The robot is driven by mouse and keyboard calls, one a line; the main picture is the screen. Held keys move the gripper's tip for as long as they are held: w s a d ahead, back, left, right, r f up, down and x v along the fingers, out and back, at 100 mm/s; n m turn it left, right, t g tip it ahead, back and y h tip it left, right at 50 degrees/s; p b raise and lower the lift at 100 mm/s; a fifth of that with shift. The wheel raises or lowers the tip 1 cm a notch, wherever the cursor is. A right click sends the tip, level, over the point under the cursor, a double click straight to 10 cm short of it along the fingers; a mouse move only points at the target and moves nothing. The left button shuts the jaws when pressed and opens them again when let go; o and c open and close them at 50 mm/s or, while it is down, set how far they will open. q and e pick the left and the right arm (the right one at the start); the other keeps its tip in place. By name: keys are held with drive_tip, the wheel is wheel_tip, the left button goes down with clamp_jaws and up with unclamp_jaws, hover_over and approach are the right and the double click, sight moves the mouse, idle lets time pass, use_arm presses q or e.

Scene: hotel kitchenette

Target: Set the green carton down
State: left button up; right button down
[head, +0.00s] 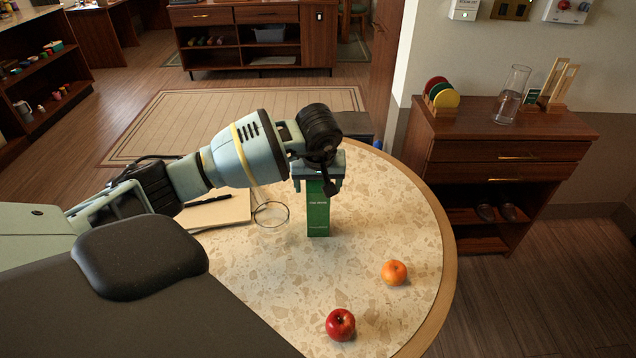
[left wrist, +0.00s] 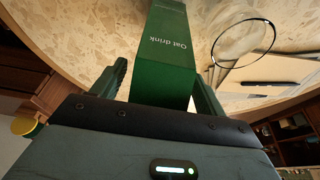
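The green carton (head: 318,212), labelled as oat drink, is upright at the round speckled table (head: 268,290), and its base appears to rest on the tabletop. My left gripper (head: 318,186) is over its top and hides that end. In the left wrist view the carton (left wrist: 165,60) is between the two fingers of my left gripper (left wrist: 160,85). A narrow gap seems to show beside the finger at the left; the other finger is very close to the carton. My right gripper is not in view.
A clear glass (head: 271,214) stands just left of the carton, by a notepad with a pen (head: 220,210). An orange (head: 394,272) and a red apple (head: 340,324) lie nearer the table's front right. The tabletop between them and the carton is free.

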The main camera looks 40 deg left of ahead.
use_arm(q)
drive_tip(key=shift+r, duration=0.5)
drive_tip(key=v, duration=1.1)
drive_tip(key=shift+p, duration=0.35)
